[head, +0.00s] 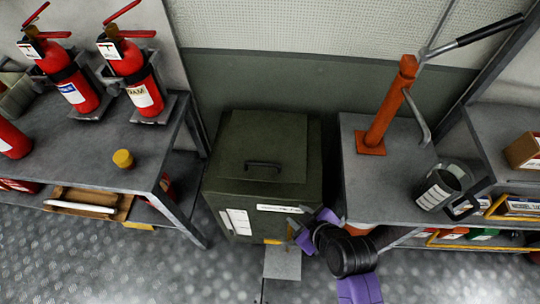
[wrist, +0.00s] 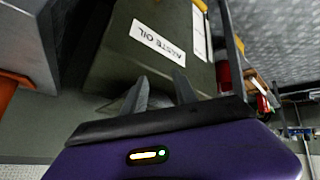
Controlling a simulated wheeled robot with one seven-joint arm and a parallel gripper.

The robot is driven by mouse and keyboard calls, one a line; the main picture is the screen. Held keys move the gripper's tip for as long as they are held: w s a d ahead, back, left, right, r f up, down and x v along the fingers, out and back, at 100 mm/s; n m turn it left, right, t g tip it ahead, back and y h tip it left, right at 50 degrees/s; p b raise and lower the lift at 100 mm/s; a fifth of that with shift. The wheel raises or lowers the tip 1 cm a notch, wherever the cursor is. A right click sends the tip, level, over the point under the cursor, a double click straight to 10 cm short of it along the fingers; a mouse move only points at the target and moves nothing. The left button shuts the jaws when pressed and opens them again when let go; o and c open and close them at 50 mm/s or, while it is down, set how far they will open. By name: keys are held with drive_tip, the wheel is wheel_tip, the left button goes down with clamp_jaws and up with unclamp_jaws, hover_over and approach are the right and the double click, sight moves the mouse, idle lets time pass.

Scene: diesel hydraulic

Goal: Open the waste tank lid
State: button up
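The waste tank (head: 226,190) is a dark green box between two grey benches in the head view. Its lid (head: 264,137) lies flat and closed on top, with a black handle (head: 264,165) near the front. A white label reading "WASTE OIL" is on the front, and the tank (wrist: 118,62) also fills the upper middle of the wrist view. My gripper (head: 305,227) is low in front of the tank's right front side, below the lid. In the wrist view its two fingers (wrist: 160,92) are spread with nothing between them.
The left bench (head: 95,150) holds red fire extinguishers (head: 130,75) and a yellow-capped item (head: 123,159). The right bench (head: 370,195) holds an orange hand pump (head: 388,108) and a grey jug (head: 440,187), close to my arm. A grey plate (head: 282,263) is at the tank's front. Floor at front left is clear.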

sight(263, 163)
drive_tip(key=w+a+r+n+g+p, duration=0.2)
drive_tip(key=w+a+r+n+g, duration=0.15)
drive_tip(key=w+r, duration=0.25)
drive_tip(key=w+a+r+n+g+p, duration=0.1)
drive_tip(key=w+a+r+n+g, duration=0.1)
drive_tip(key=w+a+r+n, duration=0.35)
drive_tip(key=shift+m+t, duration=0.25)
drive_tip(key=shift+m, duration=0.45)
drive_tip(key=x, duration=0.2)
drive_tip(key=w+x, duration=0.1)
drive_tip(key=x, duration=0.2)
drive_tip(key=shift+d, duration=0.2)
drive_tip(key=shift+s, duration=0.1)
clamp_jaws()
